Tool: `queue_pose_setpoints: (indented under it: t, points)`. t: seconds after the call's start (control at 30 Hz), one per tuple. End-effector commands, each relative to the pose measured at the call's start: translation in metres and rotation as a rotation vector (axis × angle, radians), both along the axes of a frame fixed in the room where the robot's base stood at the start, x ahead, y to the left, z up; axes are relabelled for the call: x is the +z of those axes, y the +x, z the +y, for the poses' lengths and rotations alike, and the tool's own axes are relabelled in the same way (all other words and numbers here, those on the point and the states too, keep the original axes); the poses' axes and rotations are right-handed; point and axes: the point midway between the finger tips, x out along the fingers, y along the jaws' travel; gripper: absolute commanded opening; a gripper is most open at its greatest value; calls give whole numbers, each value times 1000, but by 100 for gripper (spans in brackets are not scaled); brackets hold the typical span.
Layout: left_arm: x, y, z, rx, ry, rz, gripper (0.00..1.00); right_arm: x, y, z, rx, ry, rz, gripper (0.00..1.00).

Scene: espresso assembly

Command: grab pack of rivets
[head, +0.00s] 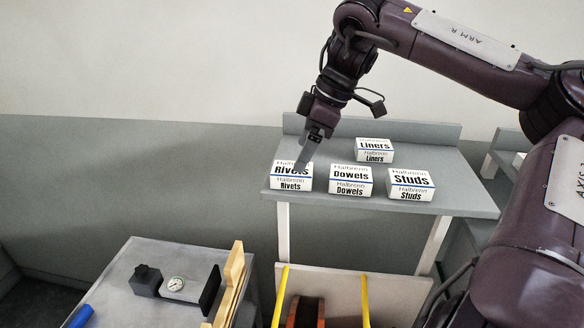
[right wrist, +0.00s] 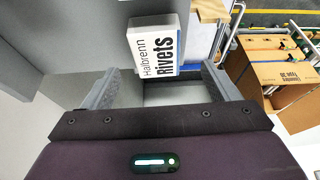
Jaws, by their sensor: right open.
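The pack of rivets (head: 291,182) is a small white box with black lettering and a blue stripe. It sits at the left front of the grey shelf (head: 455,201). My right gripper (head: 302,158) is over the pack, pointing down, and its fingers hide part of the label. In the right wrist view the pack (right wrist: 158,50) lies ahead of my right gripper (right wrist: 165,80), whose two fingers are apart with nothing between them near the palm. I cannot tell if a finger touches the pack. My left gripper is not in view.
Boxes of dowels (head: 350,180), studs (head: 410,184) and liners (head: 374,150) stand on the same shelf to the right.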

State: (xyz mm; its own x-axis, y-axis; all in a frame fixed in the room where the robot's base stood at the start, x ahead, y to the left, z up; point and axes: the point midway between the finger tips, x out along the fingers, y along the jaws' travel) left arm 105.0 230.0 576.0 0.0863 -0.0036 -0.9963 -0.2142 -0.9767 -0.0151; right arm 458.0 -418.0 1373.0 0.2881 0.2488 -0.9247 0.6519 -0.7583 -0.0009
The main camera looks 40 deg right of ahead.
Motion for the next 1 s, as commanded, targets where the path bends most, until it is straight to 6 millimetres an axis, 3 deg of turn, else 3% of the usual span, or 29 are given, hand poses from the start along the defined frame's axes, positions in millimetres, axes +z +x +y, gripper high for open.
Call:
queue_pose_setpoints:
  t: [0.37, 0.53, 0.77, 1.0]
  points:
    - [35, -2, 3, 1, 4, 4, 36, -39, 18, 9, 0, 3, 5, 82]
    - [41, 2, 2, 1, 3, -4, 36, -56, 24, 13, -1, 2, 0, 82]
    - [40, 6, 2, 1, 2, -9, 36, -60, 24, 13, -1, 1, -2, 82]
    - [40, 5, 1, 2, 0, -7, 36, -59, 24, 13, -1, 1, -2, 54]
